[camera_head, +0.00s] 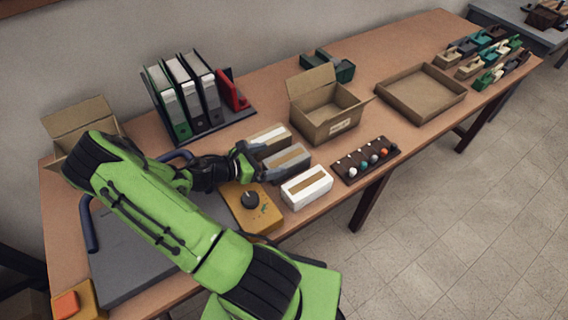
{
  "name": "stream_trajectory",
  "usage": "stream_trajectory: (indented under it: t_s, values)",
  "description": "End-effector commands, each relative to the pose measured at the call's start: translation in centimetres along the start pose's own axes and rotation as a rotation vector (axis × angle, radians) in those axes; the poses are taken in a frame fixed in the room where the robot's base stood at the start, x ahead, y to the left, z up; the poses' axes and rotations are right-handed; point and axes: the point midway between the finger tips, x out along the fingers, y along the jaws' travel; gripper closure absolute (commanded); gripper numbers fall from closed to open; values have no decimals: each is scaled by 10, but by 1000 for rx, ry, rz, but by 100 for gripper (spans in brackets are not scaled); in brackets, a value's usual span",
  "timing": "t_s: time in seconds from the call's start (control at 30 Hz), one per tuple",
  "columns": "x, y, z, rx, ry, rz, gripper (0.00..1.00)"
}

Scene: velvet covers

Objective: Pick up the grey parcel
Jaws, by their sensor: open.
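The grey parcel (291,159) lies on the table between a tan parcel (273,137) behind it and a white parcel (306,189) in front. A tan strip runs along its top. My gripper (268,162) is open at the left end of the grey parcel, with its fingers toward that end. The gripper partly hides this end. I cannot tell whether the fingers touch the parcel or how far they reach around it.
An open cardboard box (325,122) stands right of the parcels, and a dark rack with coloured balls (349,168) lies nearby. A yellow box with a black knob (247,221) sits just in front of my gripper. Binders (183,95) stand behind. A shallow tray (458,100) lies farther right.

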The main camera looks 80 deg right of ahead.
Motion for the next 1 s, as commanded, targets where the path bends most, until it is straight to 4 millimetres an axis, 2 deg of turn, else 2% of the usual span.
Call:
stream_trajectory:
  t_s: [0.03,0.17,0.4,0.67,1.0]
  values:
    - [9,0,-1,0,0,-2,0]
    - [22,0,-2,1,0,-1,0]
    - [64,-2,-5,1,1,-1,0]
    - [67,-1,-4,1,2,1,2]
    - [67,-2,-4,1,2,1,54]
